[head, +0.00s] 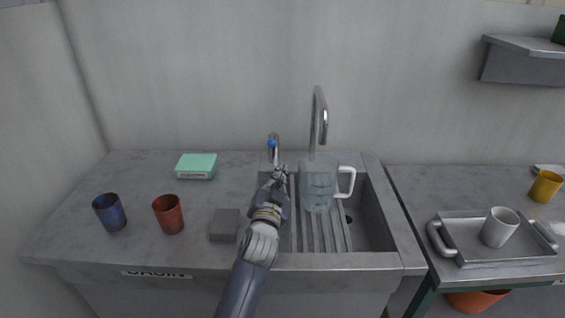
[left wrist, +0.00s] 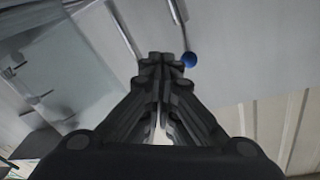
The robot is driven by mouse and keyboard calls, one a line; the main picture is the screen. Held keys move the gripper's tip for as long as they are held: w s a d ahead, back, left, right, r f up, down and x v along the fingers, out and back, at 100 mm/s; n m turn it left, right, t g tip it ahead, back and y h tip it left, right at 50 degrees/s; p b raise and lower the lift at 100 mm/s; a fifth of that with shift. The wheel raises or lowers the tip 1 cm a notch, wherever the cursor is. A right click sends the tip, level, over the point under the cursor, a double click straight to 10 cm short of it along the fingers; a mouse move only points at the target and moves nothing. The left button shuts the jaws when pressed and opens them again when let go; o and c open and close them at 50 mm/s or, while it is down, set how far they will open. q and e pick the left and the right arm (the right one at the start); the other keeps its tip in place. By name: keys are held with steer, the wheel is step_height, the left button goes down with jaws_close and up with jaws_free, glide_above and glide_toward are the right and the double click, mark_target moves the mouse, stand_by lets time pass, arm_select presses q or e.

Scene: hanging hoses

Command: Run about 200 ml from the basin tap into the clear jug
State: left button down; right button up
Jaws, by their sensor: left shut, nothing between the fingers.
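The clear jug (head: 317,190) stands upright on the ribbed part of the basin, its white handle (head: 347,182) to the right. The tap's curved spout (head: 319,112) rises behind and above it. I cannot tell whether water runs or how much is in the jug. The tap lever with its blue knob (head: 271,144) is left of the spout. My left gripper (head: 279,173) is shut and empty, just in front of and below the knob. In the left wrist view the knob (left wrist: 189,60) is right beside my fingertips (left wrist: 163,58), and the jug (left wrist: 60,75) is at left. My right gripper is not in view.
Left of the basin (head: 378,215) lie a grey block (head: 224,226), a red cup (head: 168,214), a blue cup (head: 109,212) and a green box (head: 196,166). On the right table, a tray (head: 470,228) holds a white mug (head: 499,227); a yellow mug (head: 545,186) stands behind.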

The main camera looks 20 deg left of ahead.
arm_select(q)
steer(key=s, duration=0.1)
steer(key=s+f, duration=0.1)
steer(key=shift+s+d, duration=0.3)
arm_select(e)
steer(key=shift+w+a+f, duration=0.15)
steer(key=shift+a, duration=0.45)
steer(key=shift+w+a+f, duration=0.15)
steer(key=shift+a, duration=0.4)
steer(key=shift+d, duration=0.35)
arm_select(q)
steer(key=shift+r, duration=0.1)
arm_select(e)
steer(key=shift+d, duration=0.1)
